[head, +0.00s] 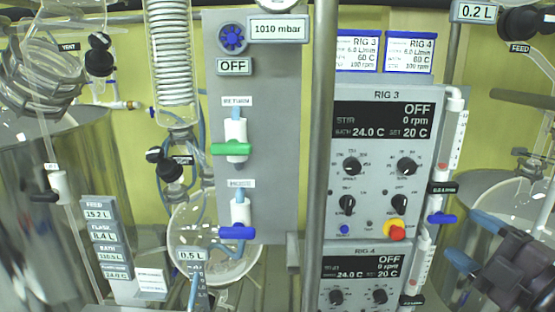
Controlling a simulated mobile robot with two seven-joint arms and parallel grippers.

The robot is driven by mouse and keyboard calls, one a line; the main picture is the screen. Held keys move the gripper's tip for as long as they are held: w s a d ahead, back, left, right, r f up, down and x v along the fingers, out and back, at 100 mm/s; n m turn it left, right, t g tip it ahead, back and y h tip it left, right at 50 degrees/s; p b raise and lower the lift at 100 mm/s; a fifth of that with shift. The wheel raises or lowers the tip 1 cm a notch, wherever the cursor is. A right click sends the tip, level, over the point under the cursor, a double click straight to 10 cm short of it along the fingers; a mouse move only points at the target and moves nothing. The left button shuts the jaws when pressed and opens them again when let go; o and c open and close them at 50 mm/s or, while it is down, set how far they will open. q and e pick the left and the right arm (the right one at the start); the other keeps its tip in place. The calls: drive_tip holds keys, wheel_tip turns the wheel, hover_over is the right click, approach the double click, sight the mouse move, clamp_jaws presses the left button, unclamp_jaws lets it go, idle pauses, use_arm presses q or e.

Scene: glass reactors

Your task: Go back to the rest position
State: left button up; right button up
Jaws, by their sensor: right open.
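My right gripper (490,275) is at the lower right edge, dark and partly cut off by the frame. It is open, and nothing shows between its fingers. It is in front of a glass vessel at the right, apart from the RIG 3 control panel (384,110). I cannot tell whether it touches the glass. My left gripper is not in view.
A grey valve panel (265,150) with a green handle (231,149) and a blue handle (237,232) stands centre-left. A vertical metal post (320,150) runs beside it. A glass coil condenser (170,60) and a round flask (185,225) stand left.

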drive_tip(key=w+d+f+m+g+h, duration=0.1)
drive_tip(key=d+f+m+h, duration=0.1)
drive_tip(key=f+m, duration=0.35)
drive_tip(key=d+f+m+h, duration=0.1)
drive_tip(key=f+m+h, duration=0.1)
drive_tip(key=f, duration=0.7)
drive_tip(key=w+d+f+m+g+h, duration=0.1)
drive_tip(key=d+f+m+h, duration=0.1)
drive_tip(key=f+m, duration=0.35)
drive_tip(key=s+a+f+m+g, duration=0.1)
drive_tip(key=s+a+f, duration=0.2)
drive_tip(key=f, duration=0.4)
drive_tip(key=s+a+f+m+g+h, duration=0.1)
drive_tip(key=s+a+f+m+g, duration=0.1)
drive_tip(key=s+f, duration=0.4)
drive_tip(key=s+a+f+m+g, duration=0.1)
drive_tip(key=s+a+f, duration=0.3)
drive_tip(key=f, duration=0.5)
drive_tip(key=shift+s+f+m+g+h, duration=0.25)
drive_tip(key=shift+m+g+h, duration=0.05)
drive_tip(key=shift+m, duration=0.4)
drive_tip(key=shift+c, duration=0.4)
